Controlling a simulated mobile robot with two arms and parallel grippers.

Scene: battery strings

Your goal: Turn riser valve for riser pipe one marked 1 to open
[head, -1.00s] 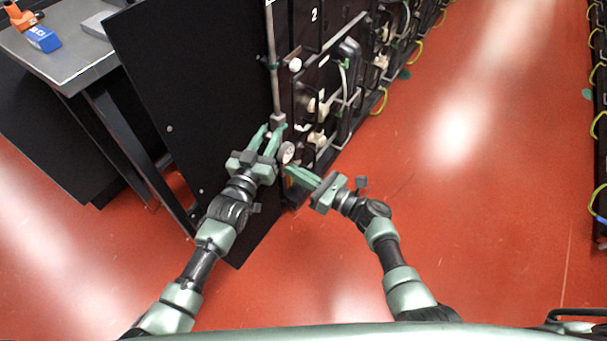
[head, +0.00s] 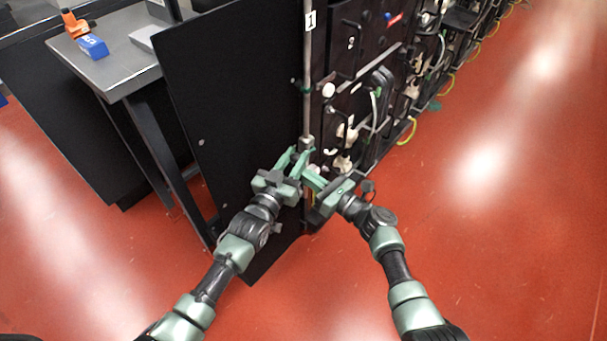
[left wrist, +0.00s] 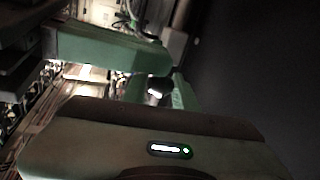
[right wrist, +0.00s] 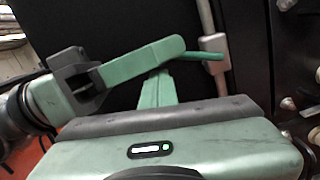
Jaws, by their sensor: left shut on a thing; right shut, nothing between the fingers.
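The riser pipe (head: 308,85) runs down the cabinet's near edge beside a black panel, with a white marker 1 (head: 310,20) near its top. The valve (head: 308,142) is a grey body low on the pipe; it also shows in the right wrist view (right wrist: 216,52). Whether the valve is open cannot be seen. My right gripper (head: 308,174) is shut and empty, just below and right of the left fingers; any contact between them is unclear.
The black panel (head: 225,120) stands left of the pipe. Battery cabinets with cables (head: 385,90) extend to the right and back. The red floor (head: 480,210) is clear on the right.

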